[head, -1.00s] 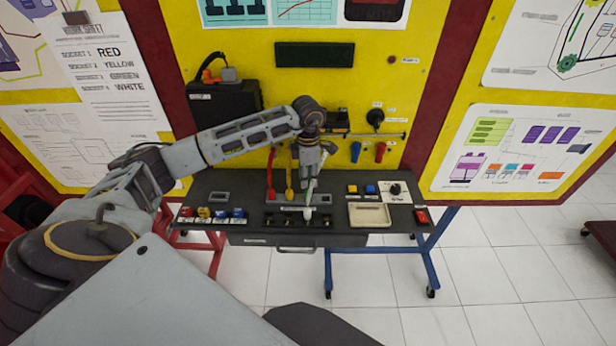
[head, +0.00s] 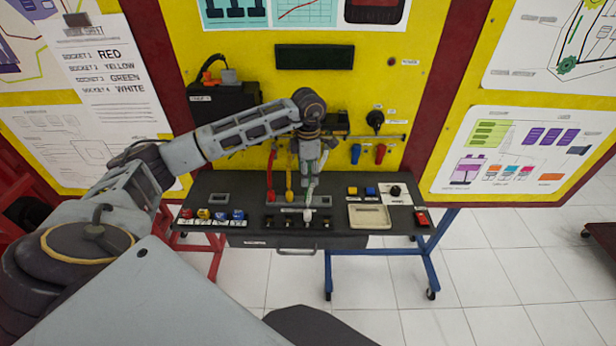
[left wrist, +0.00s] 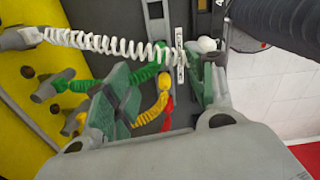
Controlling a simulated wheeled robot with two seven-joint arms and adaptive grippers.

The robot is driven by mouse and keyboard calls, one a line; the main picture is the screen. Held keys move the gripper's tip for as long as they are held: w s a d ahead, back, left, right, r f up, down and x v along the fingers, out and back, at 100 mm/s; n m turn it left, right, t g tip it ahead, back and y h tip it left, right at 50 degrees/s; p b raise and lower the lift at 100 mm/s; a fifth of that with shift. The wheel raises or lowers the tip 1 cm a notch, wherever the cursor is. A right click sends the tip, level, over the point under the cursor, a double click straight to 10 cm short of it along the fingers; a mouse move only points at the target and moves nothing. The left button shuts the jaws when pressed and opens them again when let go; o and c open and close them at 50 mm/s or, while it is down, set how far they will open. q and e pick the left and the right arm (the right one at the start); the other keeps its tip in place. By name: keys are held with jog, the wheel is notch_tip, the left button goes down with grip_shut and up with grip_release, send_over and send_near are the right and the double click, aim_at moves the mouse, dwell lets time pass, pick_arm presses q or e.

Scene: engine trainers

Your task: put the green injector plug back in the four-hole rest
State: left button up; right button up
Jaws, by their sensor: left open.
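The red plug (head: 270,193) and yellow plug (head: 289,194) stand at the grey rest strip (head: 298,208) on the dark bench. A white plug (head: 308,196) is just right of them, below my left gripper (head: 309,182). In the left wrist view the gripper (left wrist: 160,62) has its two green-padded fingers apart. The green coiled cable (left wrist: 80,86) runs behind the left finger and shows again between the fingers; its plug end is not clear. The white coiled cable (left wrist: 100,41) crosses above to a white rounded end (left wrist: 207,45) near the right finger. My right gripper is out of view.
Several coloured blocks (head: 212,214) sit at the bench's left. A cream tray (head: 369,215), blue and yellow buttons, a black knob (head: 395,190) and a red switch (head: 421,217) are at right. The yellow panel stands close behind the gripper.

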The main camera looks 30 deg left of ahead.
pick_arm(q)
notch_tip(320, 180, up, 9)
jog(key=shift+r, duration=0.15)
dwell(0.4)
